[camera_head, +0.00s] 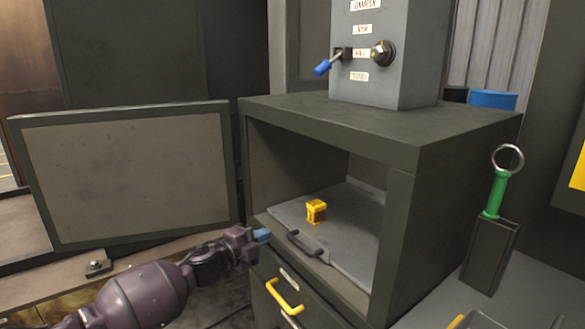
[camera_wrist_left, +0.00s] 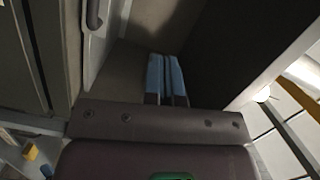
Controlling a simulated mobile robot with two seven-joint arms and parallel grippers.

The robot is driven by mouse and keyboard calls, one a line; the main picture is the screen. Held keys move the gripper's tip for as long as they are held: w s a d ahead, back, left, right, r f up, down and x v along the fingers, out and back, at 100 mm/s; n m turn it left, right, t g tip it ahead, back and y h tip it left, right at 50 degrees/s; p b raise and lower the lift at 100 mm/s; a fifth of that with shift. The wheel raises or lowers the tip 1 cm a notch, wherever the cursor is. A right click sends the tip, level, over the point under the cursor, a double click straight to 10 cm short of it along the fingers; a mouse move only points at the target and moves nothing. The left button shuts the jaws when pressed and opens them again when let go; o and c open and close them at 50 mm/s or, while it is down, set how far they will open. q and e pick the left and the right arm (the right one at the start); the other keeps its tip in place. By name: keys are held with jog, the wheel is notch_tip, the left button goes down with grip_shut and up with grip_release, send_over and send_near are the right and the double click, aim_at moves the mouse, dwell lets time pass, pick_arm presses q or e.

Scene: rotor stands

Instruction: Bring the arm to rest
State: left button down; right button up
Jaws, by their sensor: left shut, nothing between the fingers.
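My left gripper (camera_head: 263,235) comes in from the lower left in the head view, in front of the open cabinet's left front edge. Its blue fingertips are shut with nothing between them; they also show side by side in the left wrist view (camera_wrist_left: 167,80). It is apart from the yellow block (camera_head: 316,211), which sits on the grey tray (camera_head: 350,225) inside the cabinet. My right gripper is not in view.
The dark cabinet (camera_head: 415,155) has its door (camera_head: 130,175) swung open to the left. A yellow drawer handle (camera_head: 285,296) is below the tray. A grey control box (camera_head: 385,85) with a blue-tipped lever stands on top. A green-handled ring tool (camera_head: 496,195) stands in a holder at right.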

pick_arm(q)
jog(key=s+a+f+n+y, duration=0.4)
jog(key=s+a+f+n, duration=0.2)
jog(key=s, duration=0.9)
jog(key=s+a+f+n+g+y+p, duration=0.1)
jog(key=s+a+f+n+y, duration=0.3)
jog(key=s+f+n, duration=0.5)
jog(key=s+a+f+n+y, duration=0.4)
jog(key=s+a+f+n, duration=0.4)
jog(key=s, duration=1.4)
jog(key=shift+a+g+p, duration=0.35)
jog(key=shift+a+g, duration=0.05)
jog(key=shift+a, duration=0.1)
